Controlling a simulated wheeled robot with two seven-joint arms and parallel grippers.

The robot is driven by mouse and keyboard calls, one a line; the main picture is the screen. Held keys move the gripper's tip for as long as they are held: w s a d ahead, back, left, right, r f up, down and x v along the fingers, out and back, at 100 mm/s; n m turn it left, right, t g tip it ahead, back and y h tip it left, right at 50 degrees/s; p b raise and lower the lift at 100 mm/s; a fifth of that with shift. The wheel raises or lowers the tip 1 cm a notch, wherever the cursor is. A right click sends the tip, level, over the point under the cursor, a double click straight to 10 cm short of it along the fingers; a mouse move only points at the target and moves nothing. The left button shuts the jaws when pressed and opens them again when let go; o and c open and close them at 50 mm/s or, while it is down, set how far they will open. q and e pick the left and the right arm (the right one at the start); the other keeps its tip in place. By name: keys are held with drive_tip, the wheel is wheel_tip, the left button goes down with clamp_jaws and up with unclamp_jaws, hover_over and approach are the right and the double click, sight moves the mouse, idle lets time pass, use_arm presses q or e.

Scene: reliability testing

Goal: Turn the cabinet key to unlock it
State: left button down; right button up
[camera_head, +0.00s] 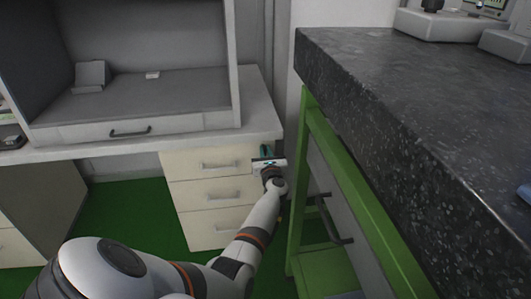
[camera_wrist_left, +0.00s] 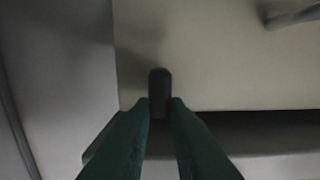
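The cream drawer cabinet (camera_head: 193,182) stands under the grey desk at the centre-left of the head view. My left arm reaches forward to the right edge of its top drawer, and the left gripper (camera_head: 266,151) is there. In the left wrist view a dark, rounded key (camera_wrist_left: 160,84) stands out at the cabinet front (camera_wrist_left: 225,65). The green fingertips of my left gripper (camera_wrist_left: 161,104) are on both sides of the key and appear closed on it. The lock behind the key is hidden. My right gripper is not in view.
A dark stone counter (camera_head: 420,110) on a green frame (camera_head: 345,180) stands close to the right of my left arm. The grey desk (camera_head: 150,150) overhangs the drawers. Green floor (camera_head: 130,215) lies open to the left. A drawer handle (camera_wrist_left: 292,16) shows in the wrist view.

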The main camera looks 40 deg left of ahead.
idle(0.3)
use_arm(q)
drive_tip(key=m, duration=0.3)
drive_tip(key=shift+w+d, duration=0.15)
drive_tip(key=m, duration=0.4)
drive_tip(key=shift+w+d+f+m+p, duration=0.15)
drive_tip(key=shift+w+m+p, duration=0.05)
drive_tip(key=shift+m+p, duration=0.15)
drive_tip(key=shift+w+d+f+m+p, duration=0.1)
drive_tip(key=shift+f+m+p, duration=0.15)
drive_tip(key=shift+m, duration=1.45)
drive_tip(key=shift+w+d+f+m+p, duration=0.15)
drive_tip(key=shift+m+p, duration=0.1)
drive_tip(key=shift+m, duration=1.5)
drive_tip(key=shift+s+a+f+m+p, duration=0.1)
drive_tip(key=shift+f+m+p, duration=0.15)
drive_tip(key=shift+m, duration=1.45)
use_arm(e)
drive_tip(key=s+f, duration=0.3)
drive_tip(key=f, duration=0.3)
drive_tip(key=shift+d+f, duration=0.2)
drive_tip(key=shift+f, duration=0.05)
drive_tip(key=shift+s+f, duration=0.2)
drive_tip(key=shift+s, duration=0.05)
